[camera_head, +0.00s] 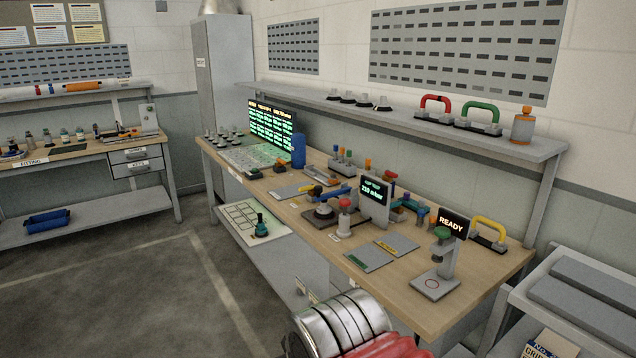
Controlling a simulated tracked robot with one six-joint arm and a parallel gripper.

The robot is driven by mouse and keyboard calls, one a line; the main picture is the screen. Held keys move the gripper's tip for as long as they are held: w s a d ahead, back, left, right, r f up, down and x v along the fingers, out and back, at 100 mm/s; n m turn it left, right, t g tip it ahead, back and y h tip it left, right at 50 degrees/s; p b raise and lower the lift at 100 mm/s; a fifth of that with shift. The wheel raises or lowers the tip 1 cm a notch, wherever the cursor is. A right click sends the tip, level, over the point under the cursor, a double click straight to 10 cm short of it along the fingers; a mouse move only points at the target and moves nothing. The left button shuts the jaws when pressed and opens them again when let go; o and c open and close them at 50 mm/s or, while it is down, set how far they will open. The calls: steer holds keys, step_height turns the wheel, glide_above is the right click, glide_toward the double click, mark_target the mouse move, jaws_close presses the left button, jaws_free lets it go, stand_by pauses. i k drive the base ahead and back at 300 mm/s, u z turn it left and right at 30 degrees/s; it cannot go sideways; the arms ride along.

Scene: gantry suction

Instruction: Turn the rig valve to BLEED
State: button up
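The rig stands in the middle of the wooden bench (470,292), with a small screen (374,190) whose lower line looks like 210 mbar. No BLEED mark is readable. A red-topped knob or post (344,206) stands beside it. My gripper is not in view; only a silver ribbed and red part, probably of my arm, shows at the bottom edge, well short of the rig.
A stand with a READY screen (453,224) is at the bench's right. A grey shelf (440,125) above holds red (435,101), green (482,113) and other tools. Open floor (120,300) lies at left.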

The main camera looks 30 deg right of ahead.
mark_target(308, 188)
steer(key=z, duration=0.45)
steer(key=i, duration=1.05)
steer(key=z, duration=0.4)
steer(key=k, duration=0.65)
steer(key=u, duration=0.6)
steer(key=i, duration=0.7)
steer(key=u, duration=0.4)
steer(key=i, duration=1.4)
steer(key=z, duration=0.55)
